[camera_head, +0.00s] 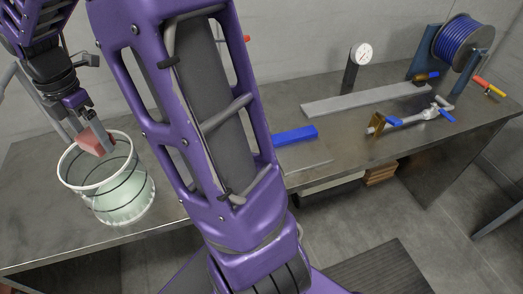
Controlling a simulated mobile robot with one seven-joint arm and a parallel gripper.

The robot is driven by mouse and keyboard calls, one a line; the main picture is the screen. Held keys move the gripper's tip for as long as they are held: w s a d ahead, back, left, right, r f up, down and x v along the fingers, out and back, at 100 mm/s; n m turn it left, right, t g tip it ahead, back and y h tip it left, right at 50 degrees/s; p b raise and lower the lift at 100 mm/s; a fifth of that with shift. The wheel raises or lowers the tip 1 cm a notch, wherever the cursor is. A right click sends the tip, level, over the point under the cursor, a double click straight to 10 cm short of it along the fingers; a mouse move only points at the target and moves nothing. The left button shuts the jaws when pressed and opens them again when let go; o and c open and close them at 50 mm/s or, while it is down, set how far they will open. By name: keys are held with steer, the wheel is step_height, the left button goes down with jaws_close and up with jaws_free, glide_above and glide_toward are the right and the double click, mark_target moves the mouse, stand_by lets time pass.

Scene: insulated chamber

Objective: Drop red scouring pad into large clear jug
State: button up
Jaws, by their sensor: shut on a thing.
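The red scouring pad (92,141) is held in my gripper (96,135) at the left of the head camera view. My gripper is shut on the pad. The pad appears over the mouth of the large clear jug (125,200), near the back of its pale rim. The jug stands upright on the grey bench and has dark rings around its greenish-clear wall. From this angle I cannot tell whether the pad's lower edge is above or just below the rim.
The grey bench (345,143) runs across the view. A blue block (295,135), a flat metal bar (365,100), a dial gauge (361,54), a blue-handled tool (420,117) and a blue cable reel (463,42) lie to the right. My purple arm hides the bench's middle.

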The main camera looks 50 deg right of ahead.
steer(key=shift+f+b, duration=0.65)
steer(key=shift+f, duration=0.85)
steer(key=o, duration=1.1)
steer(key=shift+c, duration=0.2)
step_height(320, 180, up, 18)
steer(key=p, duration=0.1)
steer(key=shift+f+p, duration=0.25)
steer(key=shift+p, duration=0.05)
